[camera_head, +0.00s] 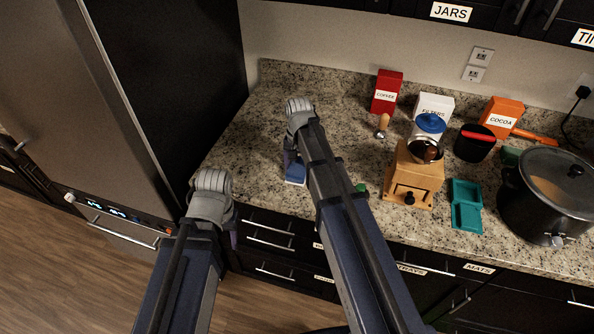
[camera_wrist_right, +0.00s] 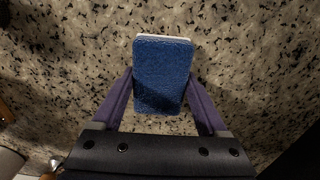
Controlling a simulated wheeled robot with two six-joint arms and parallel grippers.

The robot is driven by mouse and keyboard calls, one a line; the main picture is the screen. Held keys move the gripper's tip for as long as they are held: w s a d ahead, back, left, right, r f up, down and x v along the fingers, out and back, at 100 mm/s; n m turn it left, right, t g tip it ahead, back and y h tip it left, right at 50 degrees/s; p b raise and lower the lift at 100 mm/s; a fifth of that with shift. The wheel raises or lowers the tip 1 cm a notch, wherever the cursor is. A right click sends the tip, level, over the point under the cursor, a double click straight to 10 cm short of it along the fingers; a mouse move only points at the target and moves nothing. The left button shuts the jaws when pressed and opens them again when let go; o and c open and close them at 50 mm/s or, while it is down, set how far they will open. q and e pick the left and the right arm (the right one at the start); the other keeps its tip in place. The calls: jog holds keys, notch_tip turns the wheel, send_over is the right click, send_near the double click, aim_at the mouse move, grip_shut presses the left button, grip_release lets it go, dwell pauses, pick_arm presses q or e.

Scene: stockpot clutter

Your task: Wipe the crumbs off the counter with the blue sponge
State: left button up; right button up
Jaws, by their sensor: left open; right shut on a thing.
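The blue sponge (camera_head: 295,174) is at the front left part of the granite counter (camera_head: 260,130), partly hidden by my right arm in the head view. In the right wrist view the sponge (camera_wrist_right: 162,75) is blue with a white edge and sits between the two purple fingers. My right gripper (camera_head: 293,155) is shut on it; the wrist view shows the fingers (camera_wrist_right: 161,100) against its sides. My left gripper (camera_head: 233,235) is low in front of the counter, away from the sponge, its fingers mostly hidden by the wrist. I cannot make out crumbs against the speckled granite.
A wooden grinder (camera_head: 413,180), teal tray (camera_head: 466,205), large black pot (camera_head: 548,195), black canister (camera_head: 474,145), red coffee box (camera_head: 386,92), filters box (camera_head: 440,104) and orange cocoa box (camera_head: 503,115) crowd the right. A fridge (camera_head: 160,80) stands left. The counter's left part is mostly clear.

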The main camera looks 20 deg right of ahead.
jog(key=shift+r, duration=0.1)
notch_tip(320, 180, up, 6)
jog(key=p, duration=0.6)
jog(key=shift+s, duration=0.1)
notch_tip(320, 180, up, 3)
jog(key=p, duration=0.3)
dwell(0.4)
dwell(0.4)
